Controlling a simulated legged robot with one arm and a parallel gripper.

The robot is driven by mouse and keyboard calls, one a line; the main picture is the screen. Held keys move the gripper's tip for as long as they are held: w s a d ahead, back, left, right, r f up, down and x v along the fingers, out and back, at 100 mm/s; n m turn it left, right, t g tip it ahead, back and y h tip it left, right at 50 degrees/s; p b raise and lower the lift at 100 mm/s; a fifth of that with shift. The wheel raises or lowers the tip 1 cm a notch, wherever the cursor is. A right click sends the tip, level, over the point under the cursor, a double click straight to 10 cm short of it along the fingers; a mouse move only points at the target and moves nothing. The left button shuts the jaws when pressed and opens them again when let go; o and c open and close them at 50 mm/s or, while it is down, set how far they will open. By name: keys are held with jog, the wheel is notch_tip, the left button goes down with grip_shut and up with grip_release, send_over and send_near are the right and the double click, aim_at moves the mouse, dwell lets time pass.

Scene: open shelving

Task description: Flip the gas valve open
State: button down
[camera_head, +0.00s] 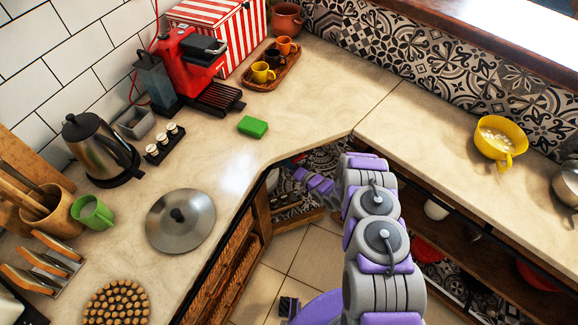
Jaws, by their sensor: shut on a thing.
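My grey and purple arm reaches from the bottom right into the open corner shelving under the counter. My gripper (301,176) is small and partly dark there, at the left of the arm's far end. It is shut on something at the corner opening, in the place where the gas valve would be. The valve itself is too small and shaded to make out, so I cannot tell its handle's angle.
The counter edge (262,165) runs close above my gripper. Open shelves (465,245) with dishes lie right of my arm, and wicker drawers (222,280) lie left.

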jog(key=shift+d, duration=0.1)
jog(key=c, duration=1.1)
grip_release()
jog(key=shift+f, duration=0.1)
